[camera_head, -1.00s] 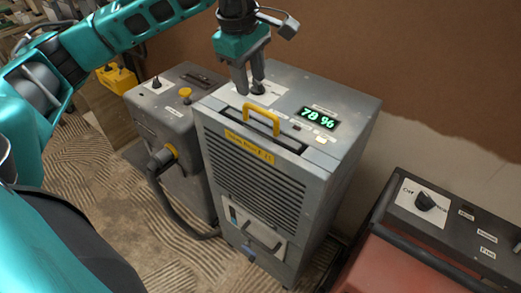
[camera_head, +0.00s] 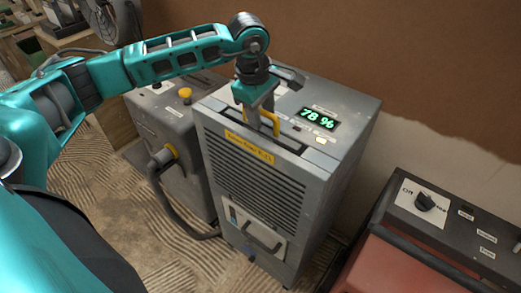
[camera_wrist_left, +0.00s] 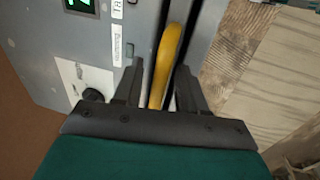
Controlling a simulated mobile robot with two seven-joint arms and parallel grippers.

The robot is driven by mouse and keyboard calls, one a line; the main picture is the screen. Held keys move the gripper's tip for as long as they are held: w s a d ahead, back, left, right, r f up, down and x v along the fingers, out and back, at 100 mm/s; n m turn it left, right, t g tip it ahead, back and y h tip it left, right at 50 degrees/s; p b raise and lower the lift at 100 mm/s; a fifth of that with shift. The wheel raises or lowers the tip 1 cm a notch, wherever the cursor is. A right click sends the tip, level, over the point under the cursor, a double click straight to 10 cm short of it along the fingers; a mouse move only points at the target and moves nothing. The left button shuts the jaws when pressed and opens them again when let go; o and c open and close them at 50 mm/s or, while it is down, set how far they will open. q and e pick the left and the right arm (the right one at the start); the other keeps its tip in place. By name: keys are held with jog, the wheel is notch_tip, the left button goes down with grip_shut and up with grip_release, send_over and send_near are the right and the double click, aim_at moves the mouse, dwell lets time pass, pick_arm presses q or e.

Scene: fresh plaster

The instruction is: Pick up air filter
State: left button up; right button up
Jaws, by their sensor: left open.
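The air filter's yellow handle (camera_head: 272,124) stands up from a slot at the top front edge of the grey dehumidifier-like machine (camera_head: 335,160). A yellow label (camera_head: 250,146) sits just in front of it. My left gripper (camera_head: 265,130) points down at the handle from above and partly covers it. In the left wrist view the yellow handle (camera_wrist_left: 166,60) lies between the two open fingers (camera_wrist_left: 158,85), with gaps on both sides. The filter's body is hidden inside the machine. My right gripper is not in view.
A smaller grey machine (camera_head: 170,115) with a hose stands close on the left. A red and black machine (camera_head: 430,230) stands at the lower right. A brown wall (camera_head: 430,60) rises behind.

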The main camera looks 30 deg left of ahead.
pick_arm(q)
jog(key=shift+c, duration=0.5)
grip_shut()
jog(key=shift+r, duration=0.15)
notch_tip(320, 180, up, 20)
jog(key=shift+p, duration=0.4)
dwell(0.5)
